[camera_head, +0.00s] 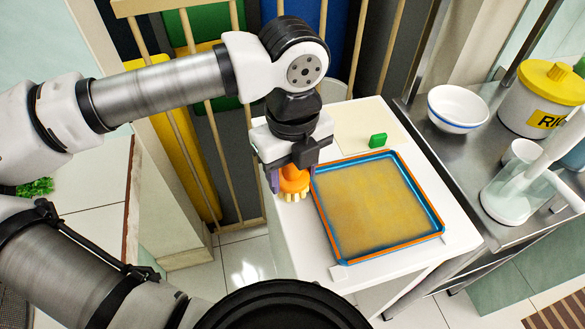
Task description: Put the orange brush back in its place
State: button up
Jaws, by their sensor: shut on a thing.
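An orange brush (293,180) with pale bristles shows under my gripper (292,182). My gripper points down and is shut on the brush, above the left part of the white table, just left of the tray. The fingers partly hide the brush's upper part. I cannot tell whether the bristles touch the table. The brush's place is not clearly marked in this view.
A tray (440,230) with an orange and blue rim and a brownish inside fills much of the white table (300,240). A green block (377,140) stands behind it on a pale board (352,122). A steel counter at right holds a white bowl (458,107), a yellow-lidded pot (545,95) and glassware.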

jog(key=shift+f, duration=0.15)
jog(key=o, duration=1.6)
jog(key=shift+r+p, duration=0.9)
jog(key=shift+p, duration=0.15)
notch_tip(320, 180, up, 12)
jog(key=shift+f, duration=0.25)
